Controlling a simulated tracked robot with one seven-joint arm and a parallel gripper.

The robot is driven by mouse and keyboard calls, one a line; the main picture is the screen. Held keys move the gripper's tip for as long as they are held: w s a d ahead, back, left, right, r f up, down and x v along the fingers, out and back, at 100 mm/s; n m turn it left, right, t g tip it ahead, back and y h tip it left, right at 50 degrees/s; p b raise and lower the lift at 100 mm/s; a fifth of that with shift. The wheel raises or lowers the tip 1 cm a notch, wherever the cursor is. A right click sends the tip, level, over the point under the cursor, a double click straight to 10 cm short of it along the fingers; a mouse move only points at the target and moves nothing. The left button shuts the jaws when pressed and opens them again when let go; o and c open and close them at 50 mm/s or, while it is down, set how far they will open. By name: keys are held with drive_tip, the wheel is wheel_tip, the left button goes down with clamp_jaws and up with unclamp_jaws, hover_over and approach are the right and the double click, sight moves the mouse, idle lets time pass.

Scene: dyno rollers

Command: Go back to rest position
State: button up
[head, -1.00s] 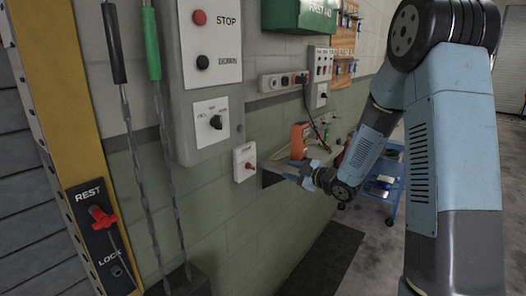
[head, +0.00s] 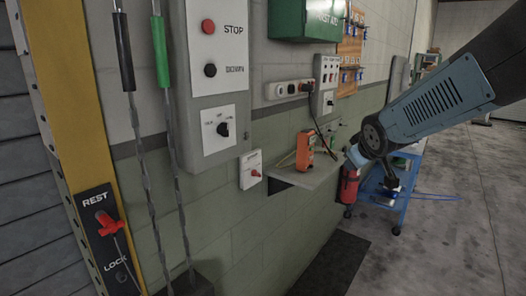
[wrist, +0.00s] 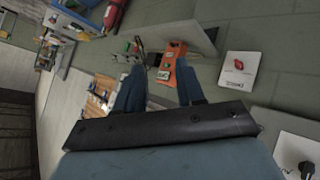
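My gripper (head: 356,157) hangs at the end of my blue arm at the right of the head view, apart from the wall and in front of the cart. In the wrist view its two blue fingers (wrist: 160,68) stand apart with nothing held between them. An orange handheld device (head: 305,150) stands on the small wall shelf (head: 315,178), to the left of my gripper in the head view. The device (wrist: 172,62) shows beyond the fingers in the wrist view.
A white box with a red knob (head: 251,170) and a grey STOP panel (head: 215,75) are on the wall at left. A blue cart (head: 385,205) and red extinguisher (head: 349,186) stand behind my gripper. Open floor (head: 450,245) lies at right.

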drive_tip(key=s+a+m+g+y, duration=0.1)
drive_tip(key=s+m+g, duration=0.3)
drive_tip(key=s, duration=1.8)
drive_tip(key=shift+a+r+m+g, duration=0.2)
drive_tip(key=shift+r+m+g, duration=0.2)
drive_tip(key=shift+m, duration=0.5)
